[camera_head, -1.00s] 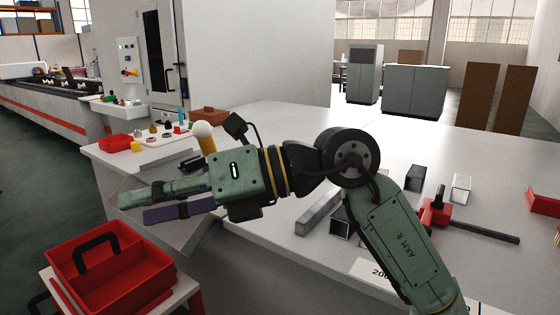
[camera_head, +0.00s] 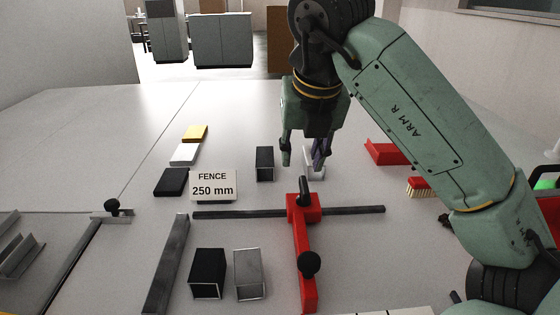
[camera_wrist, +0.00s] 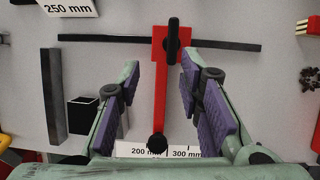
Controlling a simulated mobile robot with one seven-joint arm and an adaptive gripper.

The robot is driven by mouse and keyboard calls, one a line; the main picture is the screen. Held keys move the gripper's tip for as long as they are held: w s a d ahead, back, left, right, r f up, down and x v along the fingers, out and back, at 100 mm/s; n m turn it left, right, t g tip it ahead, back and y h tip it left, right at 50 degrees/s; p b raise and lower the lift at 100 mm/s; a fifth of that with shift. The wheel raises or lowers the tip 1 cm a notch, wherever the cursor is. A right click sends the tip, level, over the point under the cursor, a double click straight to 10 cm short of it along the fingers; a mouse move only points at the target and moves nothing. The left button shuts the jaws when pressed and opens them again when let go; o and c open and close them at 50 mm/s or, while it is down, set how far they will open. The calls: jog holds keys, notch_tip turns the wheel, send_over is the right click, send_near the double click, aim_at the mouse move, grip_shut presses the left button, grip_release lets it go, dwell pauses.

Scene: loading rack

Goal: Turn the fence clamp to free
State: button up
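The red fence (camera_head: 305,240) sits across a dark rail (camera_head: 245,212) on the light table. Its black clamp lever (camera_head: 304,190) stands on the red block at the rail, and a black round knob (camera_head: 309,263) sits on the nearer part of the red arm. In the wrist view the lever (camera_wrist: 172,38) points along the red arm and the knob (camera_wrist: 157,143) is near the scale. My gripper (camera_head: 303,160) points down above the table, behind the lever in the head view. Its fingers (camera_wrist: 160,95) are apart with purple pads and nothing between them touches them.
A "FENCE 250 mm" sign (camera_head: 213,186) stands left of the fence. Dark and grey square tubes (camera_head: 249,275) lie near the front. A dark bar (camera_head: 166,265) lies left of them. A red angled piece (camera_head: 385,153) and a brush (camera_head: 419,187) lie to the right.

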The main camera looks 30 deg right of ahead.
aim_at(305, 185)
jog(key=shift+m, duration=0.3)
jog(key=x, duration=0.3)
jog(key=d+p+x, duration=0.1)
jog(key=x, duration=0.3)
jog(key=p+x, duration=0.1)
jog(key=x, duration=0.2)
jog(key=shift+s+d+f, duration=0.2)
jog(key=shift+s+d, duration=0.15)
grip_shut()
